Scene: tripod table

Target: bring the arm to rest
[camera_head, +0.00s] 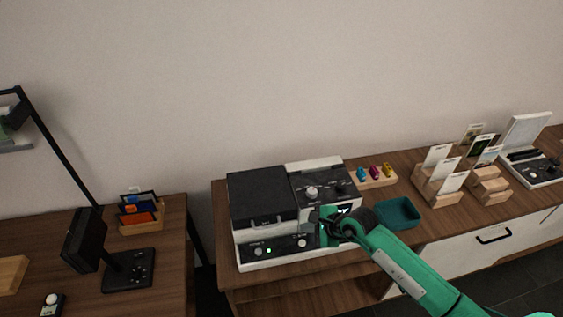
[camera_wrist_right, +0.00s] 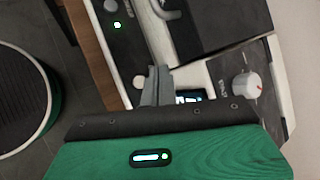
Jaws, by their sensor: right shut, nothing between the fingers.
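My right arm comes in from the lower right in the head view, and its right gripper (camera_head: 318,218) is in front of the right part of a black-and-white machine (camera_head: 286,262). The right gripper is shut and holds nothing. In the right wrist view its fingers (camera_wrist_right: 156,84) are together, over the machine's white front beside a small lit display (camera_wrist_right: 188,97). I cannot tell whether the fingertips touch the machine. The gripper hides part of the machine's front. My left gripper is not in view.
The machine has a dark lid (camera_head: 262,195), knobs and a green light. A teal tray (camera_head: 398,214), a wooden block with coloured pieces (camera_head: 372,180) and wooden card holders (camera_head: 437,187) stand to its right. A desk with a black lamp (camera_head: 84,240) is at left.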

